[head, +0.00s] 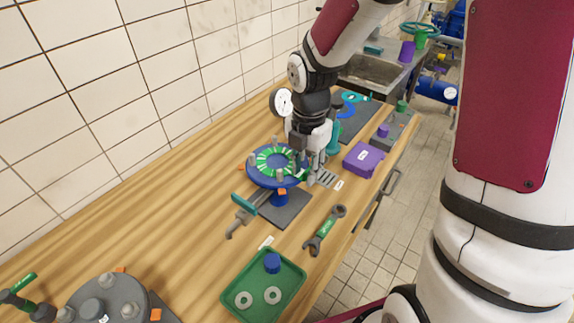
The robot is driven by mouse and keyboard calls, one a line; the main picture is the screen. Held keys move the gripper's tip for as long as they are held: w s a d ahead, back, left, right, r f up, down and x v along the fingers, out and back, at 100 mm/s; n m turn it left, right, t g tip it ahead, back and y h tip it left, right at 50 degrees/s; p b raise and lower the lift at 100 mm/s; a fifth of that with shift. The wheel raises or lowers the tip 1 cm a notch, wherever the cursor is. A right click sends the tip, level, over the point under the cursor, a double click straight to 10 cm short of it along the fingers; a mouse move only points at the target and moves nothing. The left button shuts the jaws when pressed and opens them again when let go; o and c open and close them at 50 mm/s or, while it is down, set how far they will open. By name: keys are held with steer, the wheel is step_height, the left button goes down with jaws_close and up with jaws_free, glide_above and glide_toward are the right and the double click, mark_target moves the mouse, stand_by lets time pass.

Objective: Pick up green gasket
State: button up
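A green ring with pale segments (276,161), which looks like the green gasket, lies on top of a blue round flange (252,176) in the head view. The flange stands on a dark plate on the wooden bench. My gripper (315,180) points down at the right side of the flange, close to its rim. The fingers overlap and are small in the picture, so I cannot tell how far apart they are or whether they touch anything. A bit of green shows beside the fingers. The gripper and wrist hide the area behind them.
A wrench (325,229) and a green tray (231,300) with two pale washers and a blue cap lie nearer. A grey bolted flange (105,302) stands front left. The bench's left side is mostly clear.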

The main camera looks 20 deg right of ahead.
jaws_close()
steer(key=shift+r, duration=0.1)
stand_by(0.3)
steer(key=shift+r, duration=0.25)
step_height(320, 180, up, 3)
steer(key=shift+r, duration=0.1)
steer(key=s+d+r+p, duration=0.1)
steer(key=s+d, duration=0.3)
steer(key=s, duration=1.1)
steer(key=shift+s+p, duration=0.3)
steer(key=shift+p, duration=0.5)
